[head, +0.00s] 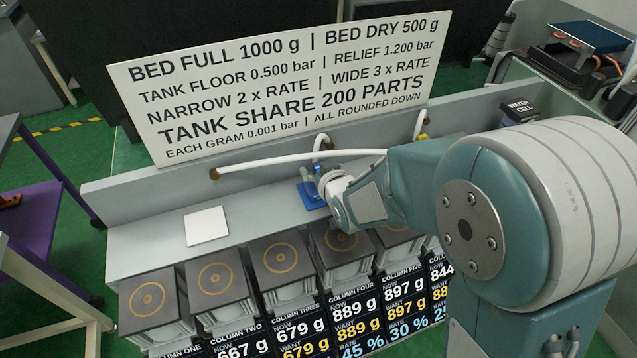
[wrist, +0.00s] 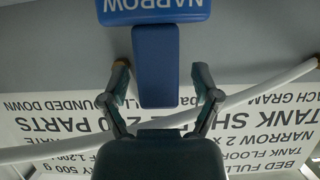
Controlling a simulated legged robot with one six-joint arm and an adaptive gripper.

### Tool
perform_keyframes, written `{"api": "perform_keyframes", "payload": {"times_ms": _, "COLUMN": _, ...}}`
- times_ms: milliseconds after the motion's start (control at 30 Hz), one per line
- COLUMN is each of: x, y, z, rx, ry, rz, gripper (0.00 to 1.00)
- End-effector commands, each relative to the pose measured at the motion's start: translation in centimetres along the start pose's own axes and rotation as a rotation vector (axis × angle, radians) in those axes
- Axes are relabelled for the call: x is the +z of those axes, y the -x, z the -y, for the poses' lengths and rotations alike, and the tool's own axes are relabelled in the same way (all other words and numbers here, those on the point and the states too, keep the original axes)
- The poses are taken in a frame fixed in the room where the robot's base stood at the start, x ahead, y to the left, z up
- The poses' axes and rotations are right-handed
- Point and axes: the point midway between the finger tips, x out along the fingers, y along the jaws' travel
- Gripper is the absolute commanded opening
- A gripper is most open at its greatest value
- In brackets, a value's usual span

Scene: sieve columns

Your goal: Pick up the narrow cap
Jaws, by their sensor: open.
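The narrow cap is blue, with a wide part lettered "NARROW" (wrist: 153,8) at the top edge of the wrist view and a narrower blue block below it. My gripper (wrist: 161,70) is open, with one finger on each side of the blue block and gaps showing on both sides. In the head view the blue cap (head: 311,197) is on the grey bench, partly hidden by my gripper and arm.
A white square (head: 206,225) lies on the bench at left. Several dark-topped columns (head: 283,259) with number displays line the front. A white pipe (head: 270,160) runs behind the gripper, below a large sign (head: 285,80). A water cell (head: 518,110) stands at right.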

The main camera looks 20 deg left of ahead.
Motion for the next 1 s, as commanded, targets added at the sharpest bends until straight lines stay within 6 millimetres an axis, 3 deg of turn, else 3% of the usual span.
{"api": "perform_keyframes", "payload": {"times_ms": 200, "x": 0.0, "y": -0.1, "z": 0.0, "rx": 0.0, "ry": 0.0, "rz": 0.0, "gripper": 0.8}}
{"api": "perform_keyframes", "payload": {"times_ms": 233, "x": 0.0, "y": -0.1, "z": 0.0, "rx": 0.0, "ry": 0.0, "rz": 0.0, "gripper": 0.71}}
{"api": "perform_keyframes", "payload": {"times_ms": 400, "x": 0.0, "y": -0.1, "z": 0.0, "rx": 0.0, "ry": 0.0, "rz": 0.0, "gripper": 0.0}}
{"api": "perform_keyframes", "payload": {"times_ms": 800, "x": -0.4, "y": 0.0, "z": 0.0, "rx": 0.0, "ry": 0.0, "rz": -0.003, "gripper": 0.0}}
{"api": "perform_keyframes", "payload": {"times_ms": 1000, "x": -3.0, "y": 1.1, "z": 0.0, "rx": 0.001, "ry": 0.001, "rz": -0.01, "gripper": 0.0}}
